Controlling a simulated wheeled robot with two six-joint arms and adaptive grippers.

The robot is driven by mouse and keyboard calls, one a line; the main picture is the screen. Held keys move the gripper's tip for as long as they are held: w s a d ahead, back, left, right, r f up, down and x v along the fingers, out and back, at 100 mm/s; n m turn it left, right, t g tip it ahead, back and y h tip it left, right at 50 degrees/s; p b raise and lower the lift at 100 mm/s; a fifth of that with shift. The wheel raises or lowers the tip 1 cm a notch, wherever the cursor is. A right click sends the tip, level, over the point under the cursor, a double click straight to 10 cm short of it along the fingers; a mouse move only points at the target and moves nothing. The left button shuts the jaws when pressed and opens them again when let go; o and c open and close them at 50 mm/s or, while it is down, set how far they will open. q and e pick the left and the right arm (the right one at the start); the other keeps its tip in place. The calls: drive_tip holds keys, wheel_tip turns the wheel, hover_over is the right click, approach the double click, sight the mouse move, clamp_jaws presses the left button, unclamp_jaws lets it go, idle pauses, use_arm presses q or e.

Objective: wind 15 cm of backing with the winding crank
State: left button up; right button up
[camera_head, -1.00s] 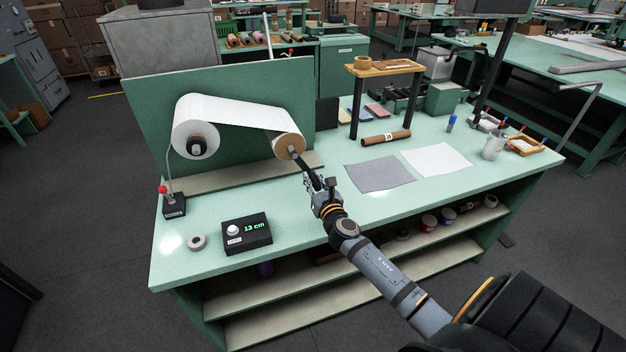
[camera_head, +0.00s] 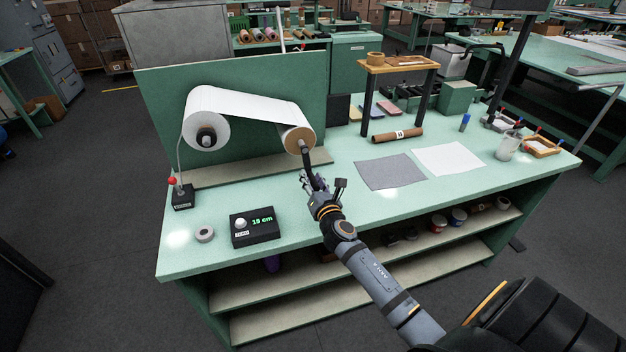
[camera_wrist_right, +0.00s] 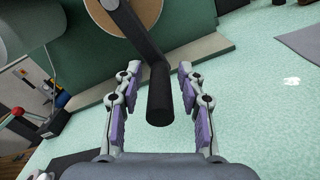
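The winding crank (camera_head: 306,158) is a dark arm on the brown end of the right-hand roll (camera_head: 297,136); it points down. White backing spans from the left supply roll (camera_head: 206,125) to this roll. The counter box (camera_head: 256,232) reads 15 cm in green. My right gripper (camera_head: 314,184) is at the crank's lower end. In the right wrist view, the black crank handle (camera_wrist_right: 160,98) lies between the fingers of my right gripper (camera_wrist_right: 158,72), with a visible gap on each side, so it is open around the handle. My left gripper is not in view.
A lever box with a red knob (camera_head: 181,194) and a grey tape ring (camera_head: 204,235) are at the bench's left. Grey (camera_head: 389,172) and white (camera_head: 449,158) sheets lie flat to the right. A green panel (camera_head: 158,105) stands behind the rolls.

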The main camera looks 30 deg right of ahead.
drive_tip(key=shift+s, duration=0.25)
drive_tip(key=v, duration=1.1)
drive_tip(key=shift+s+a, duration=0.2)
drive_tip(key=shift+s, duration=0.05)
